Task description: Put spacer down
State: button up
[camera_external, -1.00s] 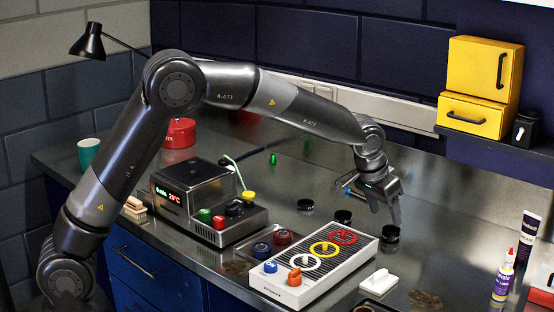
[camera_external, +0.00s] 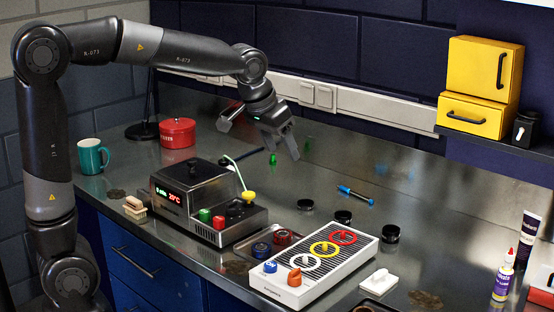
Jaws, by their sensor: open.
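I cannot tell which, if any, is the spacer. A blue pen-like tool (camera_external: 355,194) lies flat behind them. My gripper (camera_external: 283,150) is open, with no object visible between its fingers. It hangs above the back of the bench, to the left of the black pieces and apart from them.
A white panel with coloured dials (camera_external: 346,262) lies at the front. A grey device with a display (camera_external: 197,206) stands left of it. A red pot (camera_external: 177,133) and teal mug (camera_external: 92,156) are at back left. Bottles (camera_external: 503,276) stand at right.

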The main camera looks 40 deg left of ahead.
jog(key=s+a+f, duration=0.1)
jog(key=s+a, duration=0.3)
jog(key=s, duration=0.3)
jog(key=s+a+f+n, duration=0.1)
jog(key=s+a, duration=0.4)
jog(key=s, duration=0.3)
jog(key=s+a+f+y, duration=0.1)
jog(key=s+a, duration=0.3)
jog(key=s, duration=0.4)
jog(key=shift+s+a+f+n+t, duration=0.25)
jog(key=shift+a+f+n+t, duration=0.05)
jog(key=shift+a+f, duration=0.1)
